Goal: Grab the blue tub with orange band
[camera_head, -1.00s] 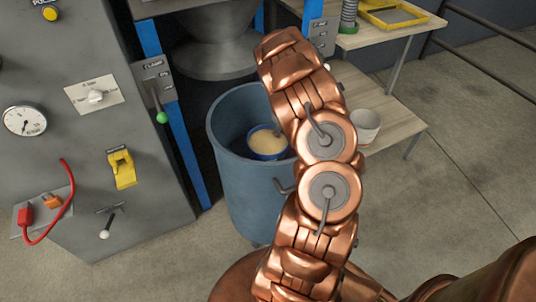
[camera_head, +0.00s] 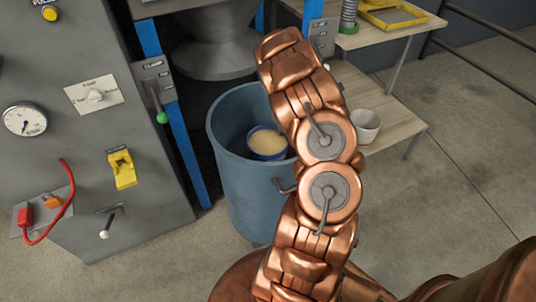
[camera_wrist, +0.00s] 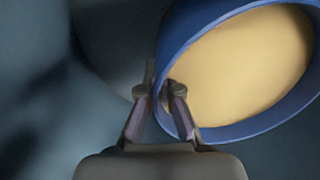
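A blue tub (camera_head: 267,157) with a pale tan, smooth inside or filling is seen within a large blue-grey bin (camera_head: 255,190). I cannot make out an orange band on the part that shows. In the wrist view the tub's blue rim (camera_wrist: 224,132) fills the upper right, tilted in the picture. My gripper (camera_wrist: 161,90) is at the rim's near left edge, one finger outside the wall and one inside. Its fingertips are close together with the wall between them, so it looks shut on the rim. In the head view my copper arm hides my gripper and part of the bin.
The bin's wall surrounds the tub. A grey machine panel (camera_head: 80,190) with a gauge, levers and a red cable stands at left, beside a blue post (camera_head: 187,150). A wooden shelf bench (camera_head: 400,118) with a white pot (camera_head: 366,127) is at right. The floor at right is clear.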

